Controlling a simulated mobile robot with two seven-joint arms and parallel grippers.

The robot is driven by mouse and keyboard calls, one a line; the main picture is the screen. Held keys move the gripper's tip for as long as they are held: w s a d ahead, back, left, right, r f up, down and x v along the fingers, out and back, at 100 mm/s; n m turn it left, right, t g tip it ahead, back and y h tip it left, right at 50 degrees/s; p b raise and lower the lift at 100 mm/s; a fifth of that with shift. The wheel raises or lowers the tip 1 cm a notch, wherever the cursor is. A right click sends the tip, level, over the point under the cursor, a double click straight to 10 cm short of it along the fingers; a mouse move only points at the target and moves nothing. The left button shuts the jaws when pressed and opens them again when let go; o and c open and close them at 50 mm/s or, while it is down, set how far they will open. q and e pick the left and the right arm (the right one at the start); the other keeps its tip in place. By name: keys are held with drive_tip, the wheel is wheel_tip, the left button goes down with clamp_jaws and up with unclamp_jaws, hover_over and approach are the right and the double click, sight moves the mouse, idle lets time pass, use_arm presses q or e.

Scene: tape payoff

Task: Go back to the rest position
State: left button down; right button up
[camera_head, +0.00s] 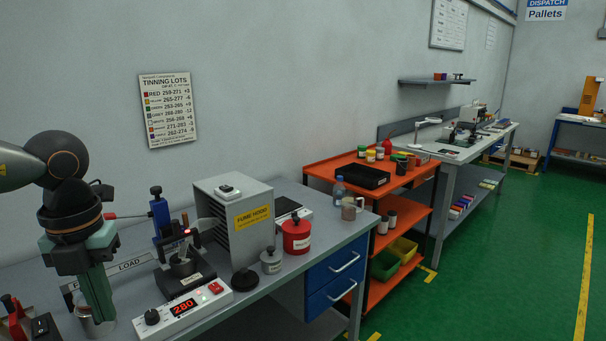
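My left gripper (97,308) comes in from the left, pointing down over the near left part of the grey workbench (325,247). Its green fingers overlap in this view, so I cannot tell whether they are open or shut. A metal cup (90,328) shows around and behind the fingertips; whether they touch it is unclear. My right gripper is not in view.
Close right of my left gripper stand a soldering station (184,309) reading 280, a blue-handled press (160,215) and the fume hood (241,225). A red canister (296,236) is beyond. An orange cart (400,212) stands past the bench. Green floor at right is clear.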

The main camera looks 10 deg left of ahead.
use_arm(q)
wheel_tip(320, 180, down, 26)
drive_tip(key=w+d+n+t+h, duration=0.15)
drive_tip(key=n+t+h, duration=0.45)
drive_tip(key=n+t, duration=1.1)
drive_tip(key=s+d+f+n+g+y, duration=0.3)
drive_tip(key=s+d+f+n+g, duration=0.5)
drive_tip(key=s+d+f+n, duration=0.4)
drive_tip(key=d+f, duration=0.3)
drive_tip(key=f, duration=0.1)
drive_tip(key=shift+s+n+y, duration=0.2)
drive_tip(key=shift+n+y, duration=0.1)
drive_tip(key=shift+n, duration=0.1)
